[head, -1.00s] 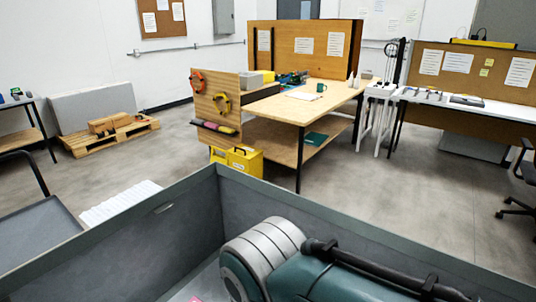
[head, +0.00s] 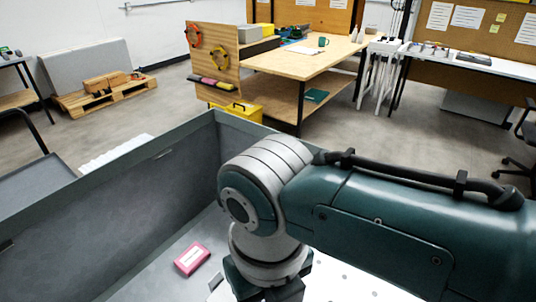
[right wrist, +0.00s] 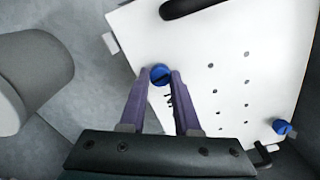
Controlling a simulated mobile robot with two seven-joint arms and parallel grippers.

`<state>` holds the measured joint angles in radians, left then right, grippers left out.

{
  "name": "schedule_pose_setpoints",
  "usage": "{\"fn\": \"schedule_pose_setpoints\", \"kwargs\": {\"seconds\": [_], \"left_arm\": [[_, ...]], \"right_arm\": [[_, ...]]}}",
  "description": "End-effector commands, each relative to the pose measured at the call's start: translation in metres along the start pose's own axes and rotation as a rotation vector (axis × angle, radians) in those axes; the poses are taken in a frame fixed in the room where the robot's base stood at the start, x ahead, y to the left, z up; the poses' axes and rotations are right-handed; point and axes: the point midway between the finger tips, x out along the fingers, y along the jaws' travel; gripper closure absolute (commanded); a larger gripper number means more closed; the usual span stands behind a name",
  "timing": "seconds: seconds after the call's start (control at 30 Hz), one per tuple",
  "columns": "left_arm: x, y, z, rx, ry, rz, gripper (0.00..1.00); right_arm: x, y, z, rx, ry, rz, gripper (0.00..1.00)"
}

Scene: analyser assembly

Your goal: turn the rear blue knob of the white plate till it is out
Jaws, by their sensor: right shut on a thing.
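The white plate (right wrist: 215,60) fills much of the right wrist view and has rows of small dark holes. A blue knob (right wrist: 160,73) sits near its edge, between the purple fingertips of my right gripper (right wrist: 160,77), which is shut on it. A second blue knob (right wrist: 283,127) stands near the plate's far right corner, apart from the gripper. In the head view a part of the plate (head: 335,285) shows below my right arm, which hides the knobs and the gripper. My left gripper is in neither view.
A grey-walled bin (head: 85,225) surrounds the work area. A pink box (head: 192,259) lies on its floor, left of my arm. A black handle (right wrist: 190,6) shows at the plate's top edge in the wrist view. A wooden workbench (head: 300,62) stands beyond the bin.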

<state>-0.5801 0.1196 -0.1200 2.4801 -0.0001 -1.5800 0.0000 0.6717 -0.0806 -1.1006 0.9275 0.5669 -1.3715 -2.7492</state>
Motion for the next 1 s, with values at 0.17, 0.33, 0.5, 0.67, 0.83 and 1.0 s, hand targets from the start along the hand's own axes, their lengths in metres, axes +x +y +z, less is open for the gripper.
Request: {"fn": "schedule_pose_setpoints", "kwargs": {"seconds": [0.17, 0.33, 0.5, 0.67, 0.83, 1.0], "left_arm": [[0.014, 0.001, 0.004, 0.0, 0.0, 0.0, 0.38], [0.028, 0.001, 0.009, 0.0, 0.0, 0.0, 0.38], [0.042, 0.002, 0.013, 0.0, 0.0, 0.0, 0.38], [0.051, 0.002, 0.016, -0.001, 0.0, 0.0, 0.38], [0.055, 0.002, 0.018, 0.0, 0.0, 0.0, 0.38], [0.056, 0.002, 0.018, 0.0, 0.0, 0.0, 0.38]], "right_arm": [[0.006, -0.003, -0.001, -0.161, 0.0, -0.007, 1.0], [0.007, -0.004, 0.0, -0.295, 0.001, -0.007, 1.0], [0.007, -0.004, 0.0, -0.396, 0.001, -0.008, 1.0], [0.006, -0.004, -0.001, -0.461, 0.002, -0.007, 1.0], [0.004, -0.004, -0.001, -0.496, 0.003, -0.005, 1.0], [0.003, -0.003, -0.001, -0.508, 0.004, -0.004, 1.0]]}}
